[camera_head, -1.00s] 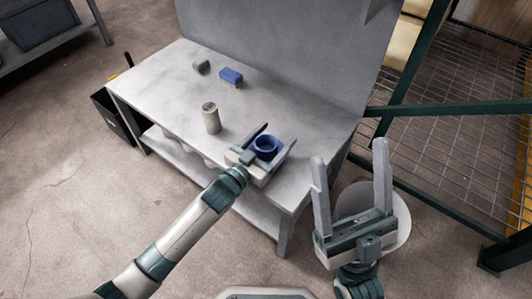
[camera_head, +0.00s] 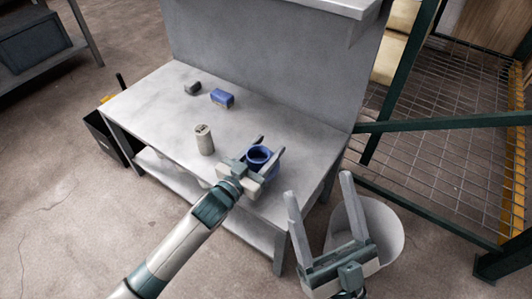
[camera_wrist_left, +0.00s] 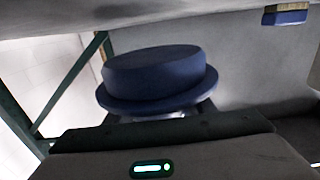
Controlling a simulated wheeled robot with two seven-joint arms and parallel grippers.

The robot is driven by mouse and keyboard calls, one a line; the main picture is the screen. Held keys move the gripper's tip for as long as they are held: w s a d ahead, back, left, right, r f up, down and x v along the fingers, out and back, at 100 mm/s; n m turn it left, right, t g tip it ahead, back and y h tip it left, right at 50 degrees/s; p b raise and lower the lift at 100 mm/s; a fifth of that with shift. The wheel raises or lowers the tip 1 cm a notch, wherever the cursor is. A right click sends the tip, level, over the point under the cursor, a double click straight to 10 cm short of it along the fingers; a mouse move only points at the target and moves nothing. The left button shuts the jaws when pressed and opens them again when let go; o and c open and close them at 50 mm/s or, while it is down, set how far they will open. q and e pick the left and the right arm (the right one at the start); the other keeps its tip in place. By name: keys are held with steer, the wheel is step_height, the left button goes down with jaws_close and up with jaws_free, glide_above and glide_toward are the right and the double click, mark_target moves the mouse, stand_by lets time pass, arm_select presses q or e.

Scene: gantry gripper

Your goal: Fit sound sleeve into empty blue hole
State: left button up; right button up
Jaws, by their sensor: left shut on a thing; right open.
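A blue round sleeve (camera_head: 258,155) with a wide flange and a dark opening is between the fingers of my left gripper (camera_head: 271,145), over the right part of the bench. In the left wrist view the blue sleeve (camera_wrist_left: 155,75) fills the middle, flange toward the palm. My left gripper is shut on it. A pale cylinder (camera_head: 204,141) with dark marks on top stands upright left of that gripper. My right gripper (camera_head: 318,185) is open and empty, off the bench's right front side. I cannot make out a separate empty blue hole.
A blue block (camera_head: 222,98) and a small grey block (camera_head: 192,88) lie at the back of the grey bench (camera_head: 150,100). A white bin (camera_head: 385,245) stands on the floor right of the bench. A green-framed mesh fence (camera_head: 440,125) is beyond. The bench's left side is mostly free.

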arm_select(q)
steer(key=s+r, duration=0.1)
steer(key=s+r+p, duration=0.1)
steer(key=s, duration=0.1)
steer(key=s+r, duration=0.1)
steer(key=s, duration=0.1)
steer(key=shift+s+d+r+p, duration=0.1)
steer(key=shift+d+r+p, duration=0.2)
steer(key=shift+d, duration=0.05)
steer(key=s+r+p, duration=0.1)
steer(key=s+r, duration=0.2)
steer(key=s, duration=0.3)
steer(key=shift+s+d+r, duration=0.15)
steer(key=shift+d+r, duration=0.1)
steer(key=shift+d, duration=0.2)
arm_select(e)
steer(key=w+a+f+g+h, duration=0.1)
steer(key=w+f+g, duration=0.2)
steer(key=f+g, duration=0.3)
steer(key=shift+a+f+g+h, duration=0.3)
steer(key=shift+a+f+g, duration=0.1)
steer(key=shift+f, duration=1.45)
arm_select(q)
steer(key=shift+a, duration=0.1)
